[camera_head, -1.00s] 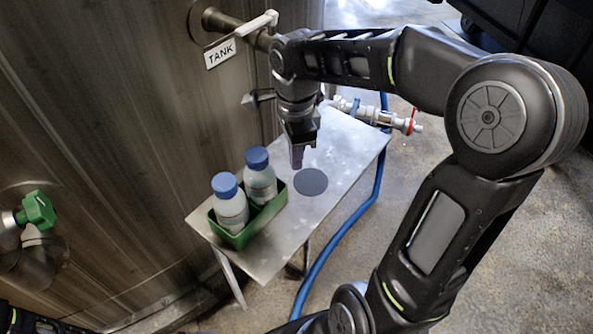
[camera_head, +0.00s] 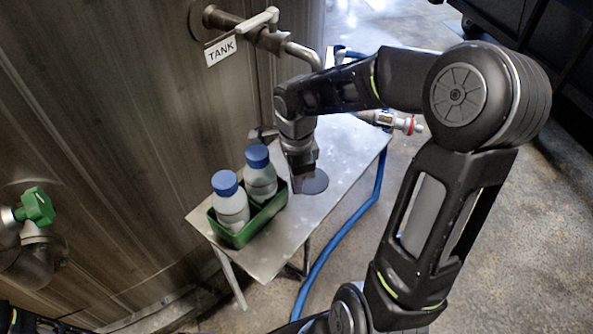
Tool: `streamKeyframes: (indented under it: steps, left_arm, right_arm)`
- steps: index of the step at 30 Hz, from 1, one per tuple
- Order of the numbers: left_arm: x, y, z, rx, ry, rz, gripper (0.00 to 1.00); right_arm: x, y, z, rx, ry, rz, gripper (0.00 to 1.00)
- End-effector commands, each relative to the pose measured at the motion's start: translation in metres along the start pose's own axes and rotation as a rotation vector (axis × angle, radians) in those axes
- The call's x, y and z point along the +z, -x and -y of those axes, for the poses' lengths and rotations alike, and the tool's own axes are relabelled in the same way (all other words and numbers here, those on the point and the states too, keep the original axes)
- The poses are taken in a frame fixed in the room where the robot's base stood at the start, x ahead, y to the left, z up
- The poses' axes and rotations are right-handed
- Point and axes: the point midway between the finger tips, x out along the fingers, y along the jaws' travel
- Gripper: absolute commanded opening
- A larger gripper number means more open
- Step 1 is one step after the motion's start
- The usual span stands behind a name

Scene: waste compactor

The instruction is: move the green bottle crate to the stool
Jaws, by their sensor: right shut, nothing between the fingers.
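The green bottle crate (camera_head: 241,237) stands on the near left part of a metal-topped stool (camera_head: 340,165). Two white bottles with blue caps stand upright in it, a front bottle (camera_head: 230,205) and a back bottle (camera_head: 260,176). My right gripper (camera_head: 298,188) points down just right of the crate, over the stool top. It is shut and empty; a small gap to the crate seems to show. The gripper partly covers a dark grey disc (camera_head: 315,183) on the stool top. My left gripper is not in view.
A large metal tank with a TANK sign (camera_head: 220,51) and a tap (camera_head: 262,22) stands behind and left. A green-handled valve (camera_head: 38,207) sticks out at the left. A blue hose (camera_head: 345,228) runs along the stool's right side. A valve fitting (camera_head: 398,122) sits at its far end.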

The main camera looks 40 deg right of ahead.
Motion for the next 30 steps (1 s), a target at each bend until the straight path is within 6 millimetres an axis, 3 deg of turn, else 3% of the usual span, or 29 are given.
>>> streamKeyframes:
  steps: [17, 20, 24, 30]
  left_arm:
    - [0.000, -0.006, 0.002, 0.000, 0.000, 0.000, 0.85]
    - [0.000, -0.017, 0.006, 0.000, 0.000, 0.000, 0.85]
    - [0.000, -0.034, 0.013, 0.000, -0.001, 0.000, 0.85]
    - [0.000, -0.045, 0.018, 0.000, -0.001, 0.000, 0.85]
  right_arm:
    - [0.008, -0.011, 0.001, -0.001, 0.003, 0.001, 0.00]
    - [0.026, -0.014, 0.001, -0.003, 0.008, 0.002, 0.00]
    - [0.064, -0.016, 0.001, -0.003, 0.010, 0.003, 0.00]
    - [0.111, -0.012, 0.000, -0.001, 0.006, 0.003, 0.00]
